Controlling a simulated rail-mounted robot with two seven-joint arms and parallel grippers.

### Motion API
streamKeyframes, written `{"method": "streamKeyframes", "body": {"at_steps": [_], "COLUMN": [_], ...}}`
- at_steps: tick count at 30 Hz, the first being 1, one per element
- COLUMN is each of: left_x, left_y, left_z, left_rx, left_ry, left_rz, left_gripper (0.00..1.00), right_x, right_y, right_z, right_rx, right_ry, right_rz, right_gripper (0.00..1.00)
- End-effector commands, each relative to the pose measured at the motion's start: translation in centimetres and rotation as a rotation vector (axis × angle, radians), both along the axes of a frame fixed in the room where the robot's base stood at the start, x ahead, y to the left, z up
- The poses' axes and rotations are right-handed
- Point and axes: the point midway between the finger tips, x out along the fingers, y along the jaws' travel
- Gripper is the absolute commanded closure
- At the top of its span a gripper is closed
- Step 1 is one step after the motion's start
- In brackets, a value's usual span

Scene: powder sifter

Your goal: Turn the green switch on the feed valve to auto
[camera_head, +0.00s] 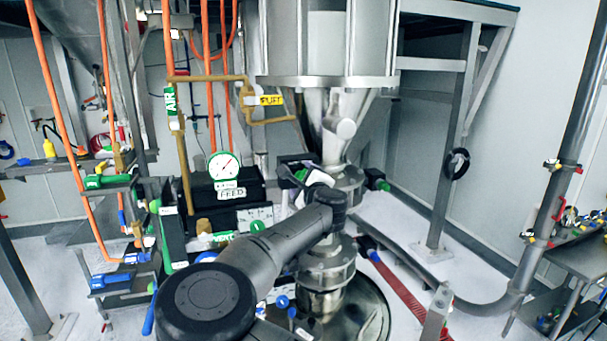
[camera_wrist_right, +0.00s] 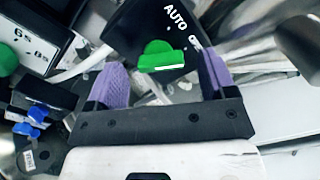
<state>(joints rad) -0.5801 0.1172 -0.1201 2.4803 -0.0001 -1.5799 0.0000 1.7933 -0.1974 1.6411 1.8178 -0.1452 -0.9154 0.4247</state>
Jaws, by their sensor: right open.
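The green switch (camera_wrist_right: 162,57) is on a black box face (camera_wrist_right: 140,40) in the right wrist view. White lettering on that face reads AUTO above the switch, and a second label to its right is partly hidden by a finger. My right gripper (camera_wrist_right: 163,78) is open, with its two purple fingers on either side of the switch and visible gaps to it. I cannot tell how far the fingertips are from the face. In the head view my right arm covers much of the area in front of the valve housing (camera_head: 345,180). My left gripper is not in view.
A steel hopper (camera_head: 325,75) stands above the valve. A round dial gauge (camera_head: 224,166) and a box labelled FEED (camera_head: 230,192) are left of my arm. Orange pipes (camera_head: 170,40) rise on the left. A curved grey pipe (camera_head: 430,285) runs to the right.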

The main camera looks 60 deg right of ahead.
Motion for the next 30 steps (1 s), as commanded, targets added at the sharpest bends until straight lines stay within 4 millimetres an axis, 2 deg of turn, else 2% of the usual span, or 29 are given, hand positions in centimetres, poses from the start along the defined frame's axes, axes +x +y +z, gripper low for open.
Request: {"method": "streamKeyframes", "body": {"at_steps": [6,15,30], "left_x": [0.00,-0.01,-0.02], "left_y": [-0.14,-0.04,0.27], "left_z": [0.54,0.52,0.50], "left_rx": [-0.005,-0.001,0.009], "left_ry": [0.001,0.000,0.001], "left_rz": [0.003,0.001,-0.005], "left_gripper": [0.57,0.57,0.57], "right_x": [0.79,0.88,0.87], "right_y": [-0.71,-0.77,-0.75], "right_z": [-0.05,-0.09,-0.07], "right_rx": [0.002,0.001,0.001], "right_ry": [0.001,0.000,0.000], "right_rz": [-0.001,-0.001,-0.001], "right_gripper": [0.23,0.23,0.70]}}
